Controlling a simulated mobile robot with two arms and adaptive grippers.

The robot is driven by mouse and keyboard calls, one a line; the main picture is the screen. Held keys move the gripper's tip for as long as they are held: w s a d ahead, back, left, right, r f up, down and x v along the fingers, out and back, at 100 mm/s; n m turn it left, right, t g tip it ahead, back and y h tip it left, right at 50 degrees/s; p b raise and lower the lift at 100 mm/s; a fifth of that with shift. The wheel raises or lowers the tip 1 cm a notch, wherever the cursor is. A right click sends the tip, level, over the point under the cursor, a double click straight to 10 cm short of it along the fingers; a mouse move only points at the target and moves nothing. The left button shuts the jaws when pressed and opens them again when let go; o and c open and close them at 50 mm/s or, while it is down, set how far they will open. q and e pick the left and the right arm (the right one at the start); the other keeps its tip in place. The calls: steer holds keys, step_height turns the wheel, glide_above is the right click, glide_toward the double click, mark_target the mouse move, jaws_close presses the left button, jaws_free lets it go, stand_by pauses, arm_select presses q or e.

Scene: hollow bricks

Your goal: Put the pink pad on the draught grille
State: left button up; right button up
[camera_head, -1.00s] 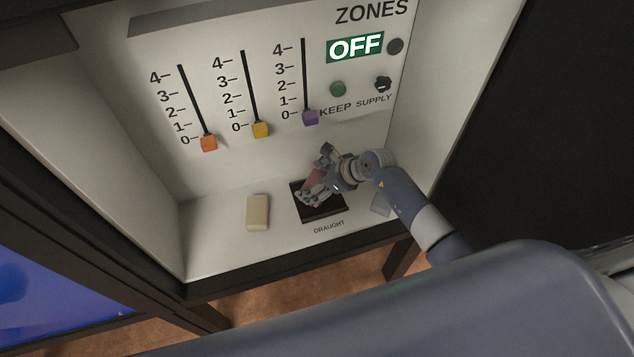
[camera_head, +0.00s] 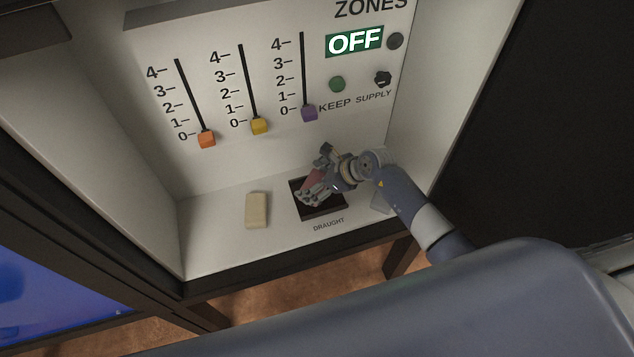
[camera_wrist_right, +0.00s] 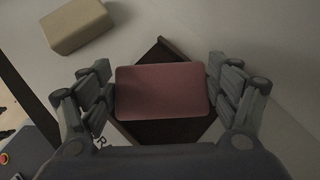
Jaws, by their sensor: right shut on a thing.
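The pink pad (camera_wrist_right: 161,91) is between the fingers of my right gripper (camera_wrist_right: 162,90) in the right wrist view, with the fingers shut on its two ends. In the head view the pad (camera_head: 315,178) is partly hidden by the right gripper (camera_head: 317,186). The dark square draught grille (camera_head: 327,211) is under the pad, and its dark surface shows around the pad in the wrist view (camera_wrist_right: 165,133). The pad sits turned relative to the grille's edges. I cannot tell whether the pad touches the grille. My left gripper is not in view.
A beige block (camera_head: 257,210) lies on the shelf left of the grille. The back panel has orange (camera_head: 207,139), yellow (camera_head: 260,125) and purple (camera_head: 309,113) sliders, and the display reads OFF (camera_head: 355,41).

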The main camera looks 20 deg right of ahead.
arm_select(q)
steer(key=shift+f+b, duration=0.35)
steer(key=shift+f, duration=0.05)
arm_select(e)
steer(key=shift+f, duration=0.5)
steer(key=o, duration=0.9)
steer(key=shift+s+d+r, duration=0.1)
steer(key=shift+s+r, duration=0.05)
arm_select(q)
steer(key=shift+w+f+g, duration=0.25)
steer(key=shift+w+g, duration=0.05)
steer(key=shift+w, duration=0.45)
arm_select(e)
steer(key=v, duration=0.7)
steer(key=shift+s+r, duration=0.15)
steer(key=shift+r, duration=0.4)
